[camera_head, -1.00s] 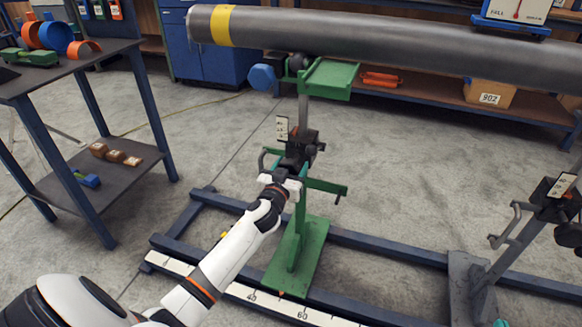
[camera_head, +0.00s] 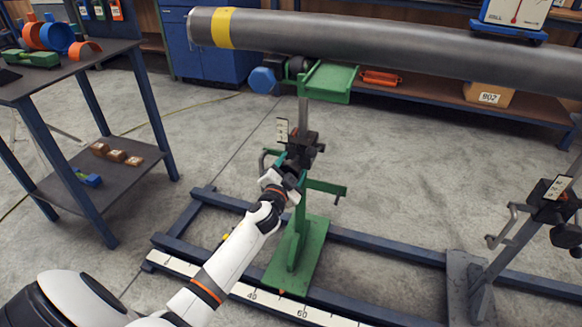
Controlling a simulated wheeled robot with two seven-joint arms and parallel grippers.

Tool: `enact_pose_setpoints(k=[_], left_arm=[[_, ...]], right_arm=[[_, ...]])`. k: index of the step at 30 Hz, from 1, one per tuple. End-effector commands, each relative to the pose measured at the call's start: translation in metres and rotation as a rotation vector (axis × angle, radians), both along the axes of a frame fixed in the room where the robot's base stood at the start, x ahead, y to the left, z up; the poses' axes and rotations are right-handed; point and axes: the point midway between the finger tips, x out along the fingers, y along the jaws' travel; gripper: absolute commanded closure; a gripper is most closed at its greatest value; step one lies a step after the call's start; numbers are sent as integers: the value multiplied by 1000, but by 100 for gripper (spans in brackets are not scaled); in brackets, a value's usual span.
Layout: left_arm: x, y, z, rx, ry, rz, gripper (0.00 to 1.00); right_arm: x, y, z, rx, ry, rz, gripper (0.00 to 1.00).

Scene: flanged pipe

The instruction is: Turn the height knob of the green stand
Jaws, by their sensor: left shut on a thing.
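The green stand (camera_head: 298,252) rises from the blue floor frame, with a green cradle (camera_head: 327,80) at its top just under the grey pipe. Its dark height clamp (camera_head: 302,150) sits midway up the post, next to a small white scale plate (camera_head: 282,130). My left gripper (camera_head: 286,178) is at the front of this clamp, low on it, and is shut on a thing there. The knob is mostly hidden behind the gripper, so its outline cannot be made out. My right gripper does not show.
A long grey pipe (camera_head: 400,50) with a yellow band runs across the top. A second, grey stand (camera_head: 525,225) is at the right. A blue-legged table (camera_head: 85,80) stands at the left. A white ruler (camera_head: 240,292) lies along the frame's front rail. Bare floor surrounds the frame.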

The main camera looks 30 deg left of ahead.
Motion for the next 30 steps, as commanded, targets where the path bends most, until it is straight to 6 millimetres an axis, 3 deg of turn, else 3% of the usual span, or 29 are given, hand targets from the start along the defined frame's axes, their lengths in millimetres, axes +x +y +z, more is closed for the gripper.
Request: enact_pose_setpoints(k=[30], left_arm=[[0, 0, -1, 907, 219, -1, 61]], right_arm=[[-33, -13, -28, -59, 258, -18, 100]])
